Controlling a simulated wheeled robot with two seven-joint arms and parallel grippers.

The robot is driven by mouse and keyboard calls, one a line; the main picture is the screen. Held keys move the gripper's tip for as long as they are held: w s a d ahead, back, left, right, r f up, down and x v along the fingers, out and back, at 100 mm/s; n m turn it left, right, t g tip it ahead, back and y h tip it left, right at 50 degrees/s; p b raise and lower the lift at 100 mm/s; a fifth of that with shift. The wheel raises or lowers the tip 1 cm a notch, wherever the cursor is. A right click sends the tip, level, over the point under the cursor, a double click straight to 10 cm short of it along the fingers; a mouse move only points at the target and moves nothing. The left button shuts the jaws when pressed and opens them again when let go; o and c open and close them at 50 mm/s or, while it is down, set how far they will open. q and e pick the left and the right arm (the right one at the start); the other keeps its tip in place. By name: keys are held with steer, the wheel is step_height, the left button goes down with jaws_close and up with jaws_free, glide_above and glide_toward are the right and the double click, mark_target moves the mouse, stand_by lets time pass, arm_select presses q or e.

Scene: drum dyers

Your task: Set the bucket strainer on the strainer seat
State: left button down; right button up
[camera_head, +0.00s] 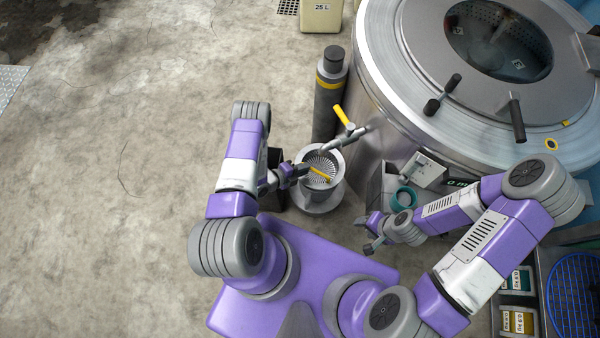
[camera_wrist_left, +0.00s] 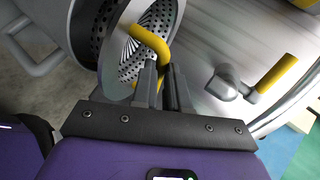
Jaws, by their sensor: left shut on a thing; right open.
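The bucket strainer (camera_head: 321,166) is a round metal basket with a slotted, perforated inside and a yellow handle. It also shows in the left wrist view (camera_wrist_left: 128,58), close in front of the fingers. My left gripper (camera_head: 299,171) is shut on the yellow handle, which runs up from between its fingers in the left wrist view (camera_wrist_left: 160,82). Below the basket in the head view is a grey flanged round base (camera_head: 322,205), which looks like the strainer seat. I cannot tell whether the strainer touches it. My right gripper (camera_head: 371,232) is open and empty, to the lower right.
The large steel drum (camera_head: 385,95) stands close on the right. A valve with a yellow lever (camera_head: 343,117) juts from it just above the strainer. A dark cylinder (camera_head: 329,95) stands behind. A teal cup (camera_head: 404,196) is near my right arm. The floor at left is clear.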

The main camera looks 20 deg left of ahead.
arm_select(q)
steer(key=shift+w+f, duration=0.2)
steer(key=shift+w, duration=0.05)
steer(key=shift+f+b, duration=2.05)
steer(key=shift+f, duration=0.2)
steer(key=c, duration=1.1)
jaws_free()
steer(key=shift+o, duration=0.2)
steer(key=p+v, duration=0.2)
steer(key=v, duration=0.5)
steer(key=shift+s+a+p, duration=0.15)
steer(key=shift+s+p, duration=0.1)
steer(key=shift+p, duration=0.05)
steer(key=shift+r, duration=0.1)
